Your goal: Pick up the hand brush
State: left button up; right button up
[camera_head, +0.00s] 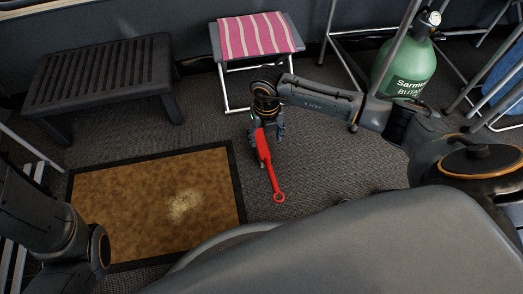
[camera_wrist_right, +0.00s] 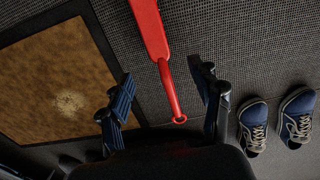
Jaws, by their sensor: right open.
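The red hand brush (camera_head: 264,150) lies on the grey floor, just right of the brown mat, its ring-ended handle pointing toward me. My right gripper (camera_head: 266,136) is at the brush's far end in the head view. In the right wrist view the brush (camera_wrist_right: 151,28) runs down between the two open fingers of the right gripper (camera_wrist_right: 168,98), with its ring near the palm. I cannot tell the exact height of the fingers over it. The brush's far end is partly hidden by the gripper in the head view. My left gripper is out of view.
The brown mat (camera_head: 140,205) with a dark border lies left of the brush. A black slatted bench (camera_head: 100,75) and a stool with a striped cloth (camera_head: 256,36) stand behind. A green gas bottle (camera_head: 405,68) stands at the right. Blue shoes (camera_wrist_right: 254,125) sit right of the fingers.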

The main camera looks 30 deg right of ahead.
aim_at(265, 155)
notch_tip(265, 155, down, 5)
jog(key=b, duration=0.2)
jog(key=shift+f+b, duration=0.15)
jog(key=shift+b, duration=0.15)
jog(key=f+b, duration=0.5)
jog(key=shift+s+a+f+b, duration=0.1)
jog(key=shift+s+a+b, duration=0.1)
jog(key=shift+b, duration=0.1)
grip_shut()
